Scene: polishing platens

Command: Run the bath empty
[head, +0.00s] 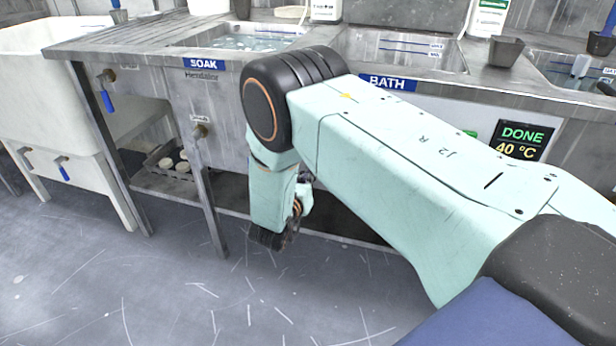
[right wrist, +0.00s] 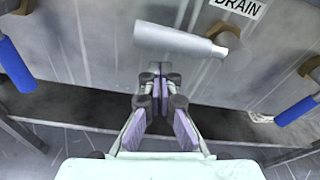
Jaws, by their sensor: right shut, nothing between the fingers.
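The bath (head: 395,48) is a steel basin behind the blue BATH label, and my right arm covers much of its front in the head view. In the right wrist view a DRAIN label (right wrist: 238,6) is on the steel front. Below it, a pale grey cylinder (right wrist: 178,40) lies nearly level, its right end by a short light stub. I cannot tell whether it is a lever or a pipe. My right gripper (right wrist: 160,82) is shut and empty, its fingertips just below the cylinder; contact is unclear. My left gripper is not in view.
A SOAK basin (head: 245,42) with liquid stands left of the bath. A display (head: 520,141) reads DONE, 40 °C. Blue handles hang at the left (right wrist: 15,66) and right (right wrist: 297,111) in the wrist view. A white tub (head: 40,90) stands far left. The floor in front is clear.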

